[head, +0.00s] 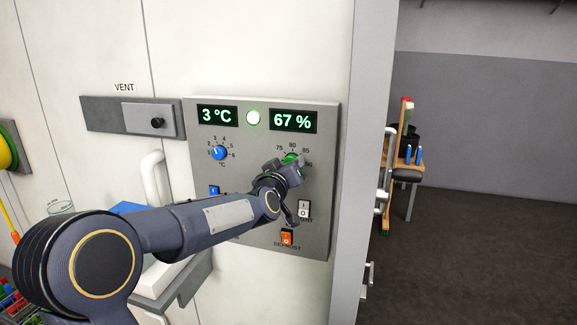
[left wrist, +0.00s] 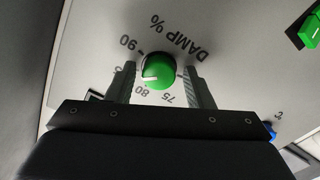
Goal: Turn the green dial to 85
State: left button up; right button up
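The green dial (left wrist: 160,68), labelled DAMP %, sits on the grey control panel (head: 318,190). In the head view the dial (head: 290,157) is partly covered by my left gripper (head: 288,163). In the left wrist view my left gripper (left wrist: 160,72) is open, one finger on each side of the dial, with a small gap visible on both sides. The dial's white mark points to the lower left, near 80 and the 85 area; a finger hides part of that scale. The humidity display (head: 293,121) reads 67 %. My right gripper is not in view.
A blue dial (head: 219,153) and a 3 °C display (head: 217,116) are on the panel's left. A white switch (head: 304,208) and an orange switch (head: 287,237) lie below the green dial. A vent slider (head: 150,119) is further left. Open floor lies at the right.

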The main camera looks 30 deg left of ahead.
pick_arm(q)
jog(key=shift+o, duration=0.4)
jog(key=shift+r, duration=0.1)
jog(key=v, duration=0.7)
jog(key=shift+s+b, duration=0.35)
jog(key=shift+s, duration=0.05)
jog(key=s+d+f+m+g+h, duration=0.2)
jog(key=s+d+f+g, duration=0.2)
jog(key=s+f, duration=0.3)
jog(key=s+d+f+m+g+h, duration=0.2)
jog(key=s+d+f, duration=0.4)
jog(key=s, duration=0.7)
jog(key=s+d+f+m+g+h, duration=0.2)
jog(key=s+d+f+g, duration=0.3)
jog(key=s+f, duration=0.3)
jog(key=shift+s+m+g+h, duration=0.4)
jog(key=shift+s+g+h, duration=0.1)
jog(key=shift+s+h, duration=0.5)
jog(key=shift+s, duration=0.15)
